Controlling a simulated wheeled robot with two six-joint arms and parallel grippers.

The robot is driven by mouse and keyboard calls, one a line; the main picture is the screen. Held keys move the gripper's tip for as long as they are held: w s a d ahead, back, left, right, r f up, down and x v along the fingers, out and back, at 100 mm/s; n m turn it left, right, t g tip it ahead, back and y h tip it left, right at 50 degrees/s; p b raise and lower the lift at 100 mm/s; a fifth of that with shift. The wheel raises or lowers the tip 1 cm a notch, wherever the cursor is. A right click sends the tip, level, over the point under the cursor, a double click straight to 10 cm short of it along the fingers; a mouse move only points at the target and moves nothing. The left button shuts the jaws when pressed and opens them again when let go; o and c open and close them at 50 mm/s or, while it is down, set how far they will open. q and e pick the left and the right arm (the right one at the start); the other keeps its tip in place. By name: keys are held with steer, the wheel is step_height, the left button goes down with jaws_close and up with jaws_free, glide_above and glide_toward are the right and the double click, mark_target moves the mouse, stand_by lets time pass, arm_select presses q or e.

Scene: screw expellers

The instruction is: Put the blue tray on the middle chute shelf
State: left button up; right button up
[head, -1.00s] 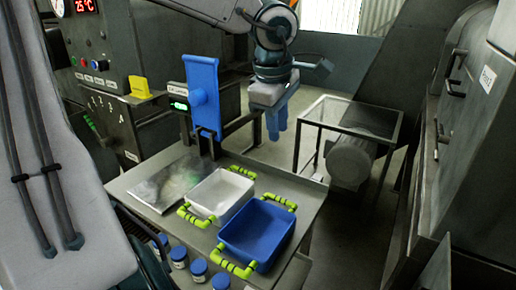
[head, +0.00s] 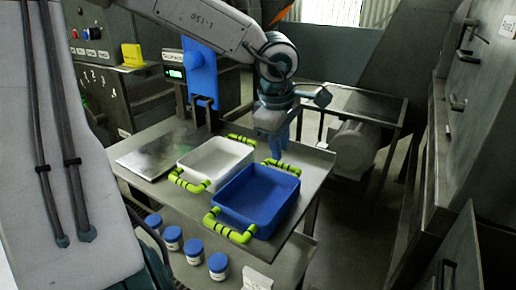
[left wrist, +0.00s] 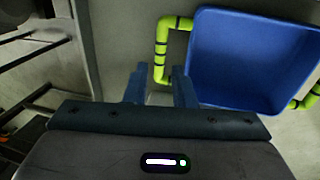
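The blue tray (head: 258,232), an empty open bin with yellow-green handles at both ends, sits on the metal table (head: 310,180). It also shows in the left wrist view (left wrist: 250,60). My left gripper (head: 278,150) points down above the far end of the tray, near its far handle (head: 283,165). In the left wrist view the fingers of my left gripper (left wrist: 160,88) are spread apart, with a green handle (left wrist: 161,50) just ahead of and partly between the tips. It does not visibly grip the handle. My right gripper is out of view. I cannot tell which surface is the middle chute shelf.
A white tray (head: 216,158) with green handles stands close to the left of the blue tray. Several blue-lidded jars (head: 194,250) stand on a lower level in front. A dark framed stand (head: 375,108) is at back right.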

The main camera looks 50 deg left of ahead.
mark_target(283, 164)
arm_select(q)
steer(key=f, duration=0.2)
steer(key=w+f, duration=0.1)
steer(key=f, duration=0.1)
steer(key=shift+d+f, duration=0.15)
steer(key=shift+w+f, duration=0.1)
steer(key=shift+f, duration=0.25)
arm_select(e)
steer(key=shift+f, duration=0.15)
arm_select(q)
steer(key=shift+r, duration=0.1)
steer(key=shift+c, duration=0.2)
jaws_close()
steer(key=shift+r, duration=0.15)
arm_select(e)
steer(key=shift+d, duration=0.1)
